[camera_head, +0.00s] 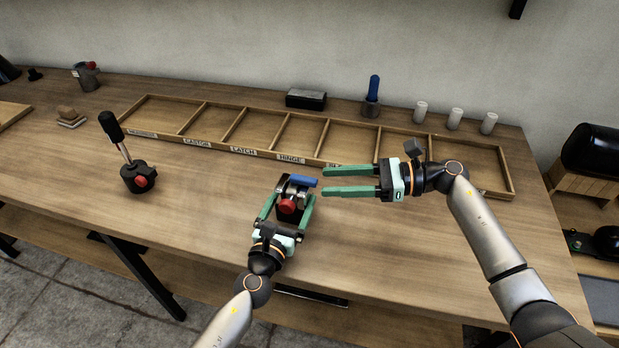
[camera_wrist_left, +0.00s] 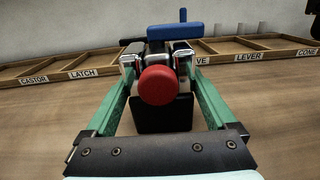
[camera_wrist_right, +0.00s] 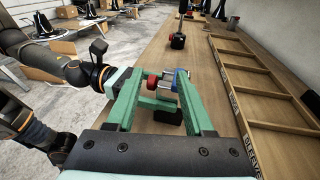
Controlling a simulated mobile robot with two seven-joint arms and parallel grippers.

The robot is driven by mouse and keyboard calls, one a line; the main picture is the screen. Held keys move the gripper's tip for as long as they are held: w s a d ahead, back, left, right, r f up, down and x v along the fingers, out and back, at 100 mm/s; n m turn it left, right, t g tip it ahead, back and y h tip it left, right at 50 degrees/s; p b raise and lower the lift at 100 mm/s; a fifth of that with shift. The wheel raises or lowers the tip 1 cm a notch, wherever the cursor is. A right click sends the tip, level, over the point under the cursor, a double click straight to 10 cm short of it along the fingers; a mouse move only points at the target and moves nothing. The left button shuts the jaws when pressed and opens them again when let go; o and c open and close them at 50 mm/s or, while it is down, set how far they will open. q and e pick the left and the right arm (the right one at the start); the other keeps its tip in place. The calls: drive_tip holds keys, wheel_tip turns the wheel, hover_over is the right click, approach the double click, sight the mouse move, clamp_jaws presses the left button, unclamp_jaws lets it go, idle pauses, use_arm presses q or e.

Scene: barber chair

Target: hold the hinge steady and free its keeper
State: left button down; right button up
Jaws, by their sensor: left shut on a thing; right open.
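The hinge (camera_head: 289,191) is a dark and metal block with a round red knob (camera_head: 288,206) at its front and a blue lever (camera_head: 304,181) on top; I take the blue lever to be its keeper. My left gripper (camera_head: 288,205) is shut on the hinge, with a green finger on each side. In the left wrist view the red knob (camera_wrist_left: 158,85) faces the camera and the blue lever (camera_wrist_left: 174,32) lies across the top. My right gripper (camera_head: 325,182) is open, its fingers pointing left, just right of the blue lever. In the right wrist view the hinge (camera_wrist_right: 165,98) shows beyond its fingers.
A long labelled wooden tray (camera_head: 400,170) lies behind the hinge, its compartments looking empty. A black-handled lever on a dark base (camera_head: 137,176) stands at left. A dark box (camera_head: 306,99), a blue-handled tool (camera_head: 373,92) and white cylinders (camera_head: 455,118) stand at the back. Bare tabletop lies left of the hinge.

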sight(317, 181)
drive_tip(key=d+f+m+t, duration=0.2)
drive_tip(key=d+f+t, duration=0.15)
drive_tip(key=d, duration=0.25)
drive_tip(key=shift+t+y, duration=0.3)
drive_tip(key=shift+t, duration=0.05)
drive_tip(key=x, duration=1.1)
drive_tip(key=shift+a+r, duration=0.15)
drive_tip(key=shift+a, duration=0.25)
clamp_jaws()
